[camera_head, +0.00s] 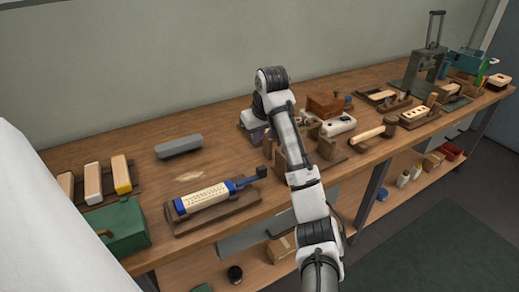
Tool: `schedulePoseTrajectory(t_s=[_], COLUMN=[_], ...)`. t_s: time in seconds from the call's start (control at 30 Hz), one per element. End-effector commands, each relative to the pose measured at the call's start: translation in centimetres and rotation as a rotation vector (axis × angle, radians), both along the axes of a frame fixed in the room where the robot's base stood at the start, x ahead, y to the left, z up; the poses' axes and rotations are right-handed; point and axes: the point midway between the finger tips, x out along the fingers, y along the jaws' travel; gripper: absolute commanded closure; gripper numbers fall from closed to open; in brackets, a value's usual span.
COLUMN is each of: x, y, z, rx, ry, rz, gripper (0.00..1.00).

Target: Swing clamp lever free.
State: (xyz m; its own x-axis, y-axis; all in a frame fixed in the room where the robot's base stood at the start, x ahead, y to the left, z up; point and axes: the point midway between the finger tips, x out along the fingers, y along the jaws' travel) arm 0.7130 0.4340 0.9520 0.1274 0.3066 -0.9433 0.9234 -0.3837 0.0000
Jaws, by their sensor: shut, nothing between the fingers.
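A blue-framed holder with a pale, hole-dotted block (203,197) lies on a dark wooden base (222,212) at the front of the bench. A dark clamp lever (247,181) sticks out from the right end of the holder, with a black block-like tip. My arm rises from the bottom, bends over and comes down at the back of the bench. My gripper (257,134) is there, behind the lever and apart from it. It is shut and empty. Its fingertips are small and partly hidden by my arm.
A green box (115,228) and several wooden brush blocks (93,183) stand at the left. A grey bar (179,146) lies behind the holder. Wooden stands, a mallet (373,135) and a green press (424,72) are to the right. The bench between grey bar and lever is mostly clear.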

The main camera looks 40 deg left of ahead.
Motion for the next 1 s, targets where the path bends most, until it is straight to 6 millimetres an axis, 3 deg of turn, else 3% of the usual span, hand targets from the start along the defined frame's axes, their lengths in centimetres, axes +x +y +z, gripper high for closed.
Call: schedulePoseTrajectory(t_s=[0.47, 0.7, 1.0], x=[1.1, -0.1, -0.4], y=[2.7, -0.2, -0.9], z=[-8.9, -8.6, -8.7], rx=[-0.004, -0.001, -0.001], ry=[0.004, 0.001, 0.001], rz=[0.001, 0.0, 0.001], gripper=[1.0, 1.0, 1.0])
